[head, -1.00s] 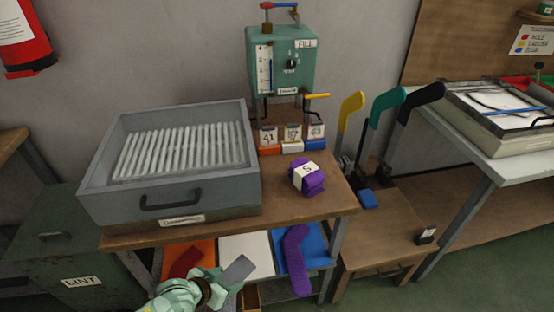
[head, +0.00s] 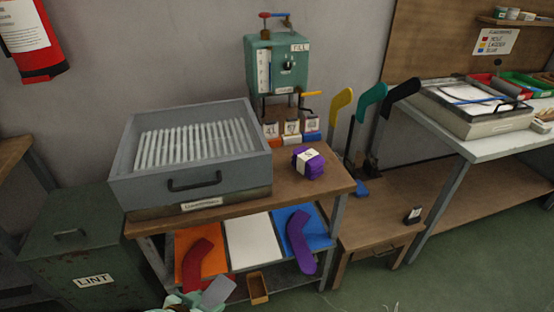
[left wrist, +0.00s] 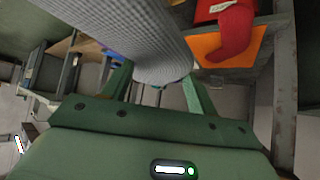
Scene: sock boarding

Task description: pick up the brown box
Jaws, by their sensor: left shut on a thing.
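A small open brown box (head: 258,288) stands low in front of the shelf under the wooden bench in the head view. My left gripper (head: 200,302) is at the bottom edge of the head view, to the left of the box and apart from it. It is shut on a grey ribbed sock (head: 218,291). In the left wrist view the grey sock (left wrist: 125,35) fills the upper middle, in front of the gripper fingers (left wrist: 155,90), and hides part of the scene.
The lower shelf holds orange (head: 184,240), white (head: 252,243) and blue (head: 318,230) panels, with a red sock (head: 200,262) and a purple sock (head: 301,240). A green LINT bin (head: 75,235) stands left. Green floor (head: 480,255) is open at right.

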